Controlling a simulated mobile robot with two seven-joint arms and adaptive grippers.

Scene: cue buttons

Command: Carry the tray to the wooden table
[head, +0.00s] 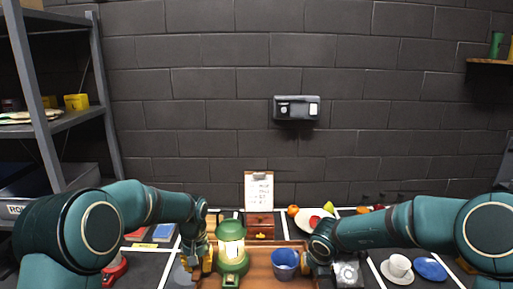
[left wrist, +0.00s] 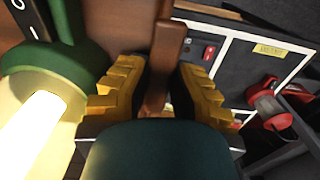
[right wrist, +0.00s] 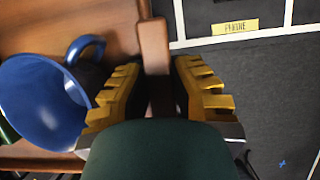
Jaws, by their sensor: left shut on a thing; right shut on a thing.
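The brown wooden tray (head: 258,262) is in front of me in the head view, over a dark surface. A green lantern (head: 231,245) with a glowing body stands at its left, and a blue mug (head: 285,264) stands at its right. My left gripper (head: 207,258) is shut on the tray's left edge; its yellow fingers (left wrist: 155,85) show on both sides of the wooden rim. My right gripper (head: 312,262) is shut on the right edge, and its fingers (right wrist: 158,80) flank the rim in the right wrist view. The wooden table is not recognizable in these frames.
Behind the tray are a clipboard (head: 259,190), a small wooden drawer box (head: 260,226) and a plate with fruit (head: 314,219). A white cup (head: 399,266) and blue disc (head: 430,268) lie right. A grey shelf (head: 60,120) stands left; a brick wall closes the back.

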